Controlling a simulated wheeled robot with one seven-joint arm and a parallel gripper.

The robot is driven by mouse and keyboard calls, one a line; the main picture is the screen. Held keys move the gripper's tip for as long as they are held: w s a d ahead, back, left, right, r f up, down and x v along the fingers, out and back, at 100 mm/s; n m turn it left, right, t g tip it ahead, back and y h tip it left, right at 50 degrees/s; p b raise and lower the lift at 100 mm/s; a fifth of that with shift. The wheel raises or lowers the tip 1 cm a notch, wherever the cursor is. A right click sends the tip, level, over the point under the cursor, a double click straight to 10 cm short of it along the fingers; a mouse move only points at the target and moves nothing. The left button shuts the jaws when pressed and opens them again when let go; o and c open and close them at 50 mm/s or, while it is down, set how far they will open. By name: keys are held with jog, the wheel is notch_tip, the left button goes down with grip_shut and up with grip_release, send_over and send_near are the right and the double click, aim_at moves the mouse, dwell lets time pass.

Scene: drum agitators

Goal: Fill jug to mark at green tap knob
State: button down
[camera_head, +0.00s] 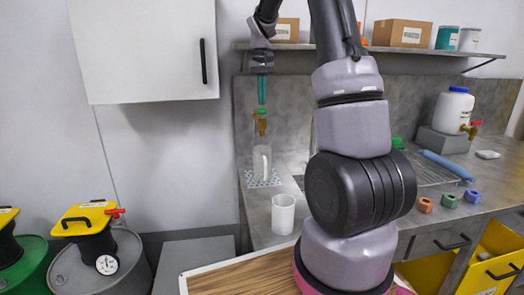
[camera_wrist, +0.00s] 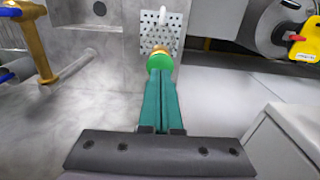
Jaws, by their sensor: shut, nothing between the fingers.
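My gripper (camera_head: 262,103) hangs fingers-down at the wall, its teal fingers closed together. The fingertips are at the top of the green tap knob (camera_head: 261,112); I cannot tell if they touch it. In the wrist view the shut fingers (camera_wrist: 159,78) end at the green knob (camera_wrist: 160,62), which hides part of what is below. The brass tap (camera_head: 261,126) is under the knob. A clear jug with a white handle (camera_head: 263,163) stands upright below the tap on a perforated tray (camera_head: 250,181). The fill mark and water level are too small to tell.
A white cup (camera_head: 283,214) stands on the counter in front. A white cabinet (camera_head: 145,50) hangs to the left and a shelf (camera_head: 310,47) runs above right. A white keg with a red-handled tap (camera_head: 454,110) stands at the right. Drums with yellow tops (camera_head: 88,218) are at lower left.

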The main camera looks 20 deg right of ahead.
dwell(0.6)
jog(key=shift+f, duration=1.4)
dwell(1.5)
dwell(2.3)
notch_tip(320, 180, up, 6)
jog(key=shift+r, duration=0.5)
